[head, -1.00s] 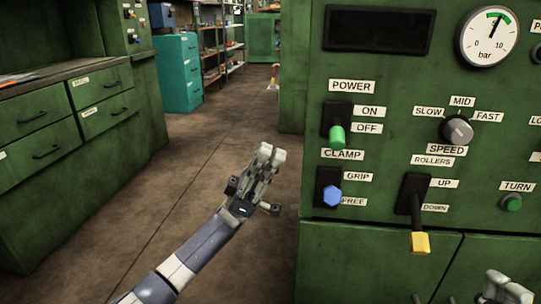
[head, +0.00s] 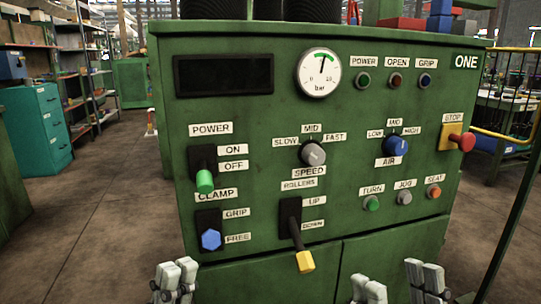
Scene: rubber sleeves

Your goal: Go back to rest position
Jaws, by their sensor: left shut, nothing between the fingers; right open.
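My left gripper (head: 175,275) shows at the bottom edge, left of centre, in front of the green machine cabinet. Its light grey fingers are together with nothing between them. My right gripper (head: 397,284) shows at the bottom edge, right of centre. Its fingers stand wide apart, open and empty. Both grippers appear below the panel's switches, clear of them in the picture. The arms behind the grippers are outside the view.
The green cabinet (head: 330,225), marked ONE, fills the middle. The green power lever (head: 205,181), blue clamp lever (head: 211,240) and yellow rollers lever (head: 304,261) all point down. A red stop button (head: 465,142) sticks out at right. Open floor (head: 95,220) lies at left.

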